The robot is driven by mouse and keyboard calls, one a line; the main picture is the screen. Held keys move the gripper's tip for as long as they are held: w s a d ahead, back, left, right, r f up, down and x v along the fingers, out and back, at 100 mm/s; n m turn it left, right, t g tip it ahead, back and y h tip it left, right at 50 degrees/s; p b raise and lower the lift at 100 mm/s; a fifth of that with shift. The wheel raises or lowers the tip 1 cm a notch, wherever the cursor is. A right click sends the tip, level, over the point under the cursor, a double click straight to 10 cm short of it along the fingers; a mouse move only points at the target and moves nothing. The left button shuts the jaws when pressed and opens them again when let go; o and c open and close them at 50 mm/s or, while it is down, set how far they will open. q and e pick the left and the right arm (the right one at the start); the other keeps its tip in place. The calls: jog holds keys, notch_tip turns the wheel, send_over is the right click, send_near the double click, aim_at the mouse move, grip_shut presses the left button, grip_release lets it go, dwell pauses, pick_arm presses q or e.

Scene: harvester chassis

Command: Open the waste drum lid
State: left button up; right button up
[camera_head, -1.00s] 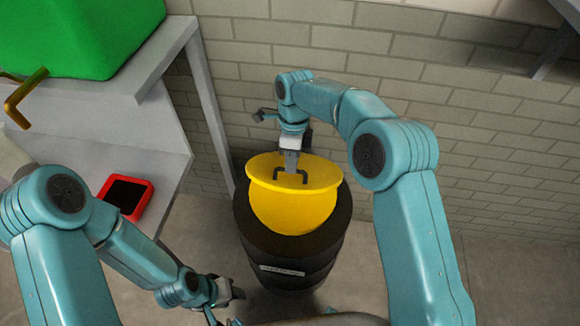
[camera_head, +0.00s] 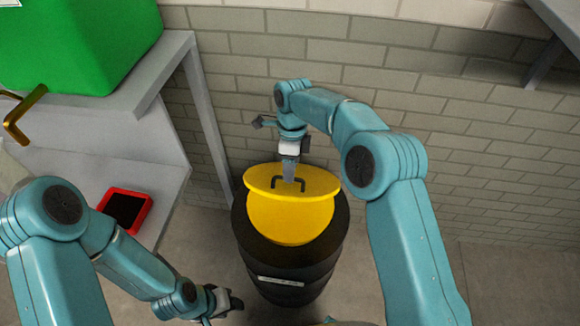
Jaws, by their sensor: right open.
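The waste drum (camera_head: 290,275) is black with a pale label and stands upright on the floor against the brick wall. Its yellow lid (camera_head: 260,184) has a raised, tilted flat part with a small black handle (camera_head: 275,183), above a rounded yellow surface in the drum's top. My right gripper (camera_head: 289,176) reaches down from above, open, with its fingers at the handle; whether they touch it I cannot tell. My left gripper (camera_head: 232,303) is low, left of the drum and apart from it; its jaw opening is unclear.
A grey shelf unit (camera_head: 165,75) stands at left, with a green container (camera_head: 75,40) on top and a red-framed dark item (camera_head: 125,210) on its lower shelf. A grey ledge (camera_head: 555,40) juts in at upper right. Floor right of the drum is clear.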

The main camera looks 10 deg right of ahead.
jog(key=shift+w+d+f, duration=0.15)
jog(key=shift+w+f, duration=0.1)
jog(key=shift+w, duration=0.15)
jog(key=shift+s+r, duration=0.1)
jog(key=shift+s, duration=0.05)
dwell(0.4)
notch_tip(320, 180, up, 16)
jog(key=w+p, duration=0.3)
jog(key=p, duration=0.5)
jog(key=shift+d, duration=0.35)
